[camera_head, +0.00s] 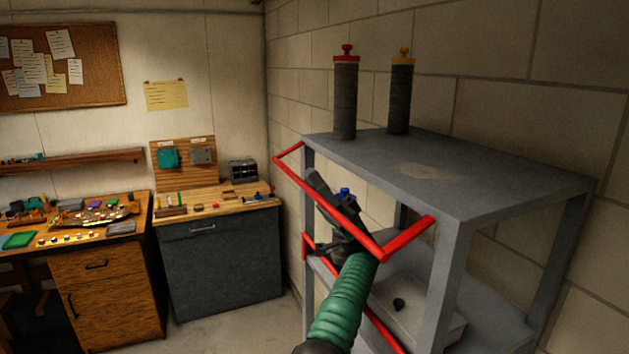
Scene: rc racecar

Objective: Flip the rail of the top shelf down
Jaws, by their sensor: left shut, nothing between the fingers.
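The red rail of the top shelf (352,227) sticks out from the front of the grey shelf unit (445,180), near the level of the top board. Its two short end arms run back to the front posts. My left gripper (318,185) is shut and empty. It comes up from below, with its dark fingers crossing the rail's long bar on the shelf side; the bar passes in front of them. I cannot tell whether they touch. My green-sleeved left arm (343,298) covers part of the lower shelf. My right gripper is out of view.
A second red rail (306,247) is on the lower shelf, partly hidden by my arm. Two dark cylinders with a red cap (346,100) and yellow cap (401,95) stand on the top board. A grey cabinet (222,262) and wooden desk (115,290) stand left. Floor shows between.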

